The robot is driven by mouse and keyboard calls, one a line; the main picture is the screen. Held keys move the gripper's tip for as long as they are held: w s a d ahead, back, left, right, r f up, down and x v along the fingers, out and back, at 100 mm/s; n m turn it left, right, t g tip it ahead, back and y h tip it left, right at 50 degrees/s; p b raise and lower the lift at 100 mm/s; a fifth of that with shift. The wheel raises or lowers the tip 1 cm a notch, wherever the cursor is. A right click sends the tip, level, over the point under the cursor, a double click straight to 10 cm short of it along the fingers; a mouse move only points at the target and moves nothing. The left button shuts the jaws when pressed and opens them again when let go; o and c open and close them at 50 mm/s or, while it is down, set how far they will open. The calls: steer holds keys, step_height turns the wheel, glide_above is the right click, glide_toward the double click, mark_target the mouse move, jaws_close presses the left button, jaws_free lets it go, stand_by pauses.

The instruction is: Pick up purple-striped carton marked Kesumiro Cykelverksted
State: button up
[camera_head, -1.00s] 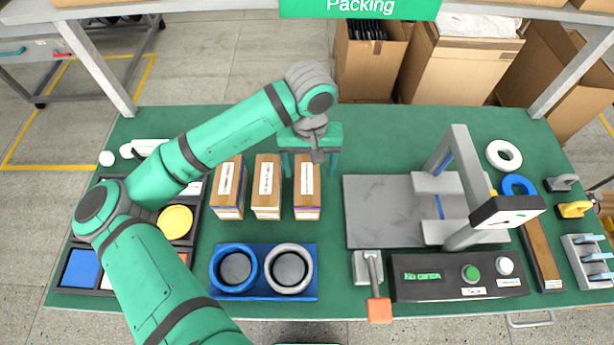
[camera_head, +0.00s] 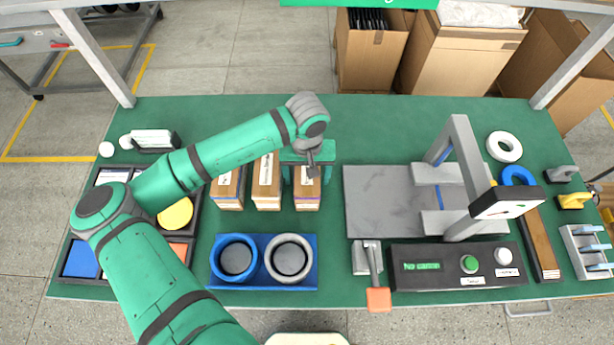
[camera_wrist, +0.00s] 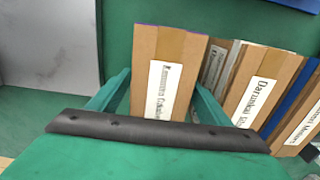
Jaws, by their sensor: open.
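The purple-striped carton (camera_head: 307,198) is the rightmost of three brown cartons standing in a row on the green table. In the wrist view this carton (camera_wrist: 190,75) has purple along its top edge and a white label that seems to begin "Kesumiro Cykel", its lower part hidden by my gripper. My gripper (camera_head: 307,172) is open over this carton and partly covers its top in the head view. In the wrist view the green fingers of my gripper (camera_wrist: 163,82) stand on either side of the carton. I cannot tell whether they touch it.
The middle carton (camera_head: 266,185) stands close to the left, with another carton (camera_head: 229,190) beyond it. A blue holder with two rings (camera_head: 262,285) lies in front. A grey plate (camera_head: 375,200) and press stand to the right. The table behind my gripper is clear.

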steer(key=c, duration=1.5)
steer(key=shift+r, duration=0.15)
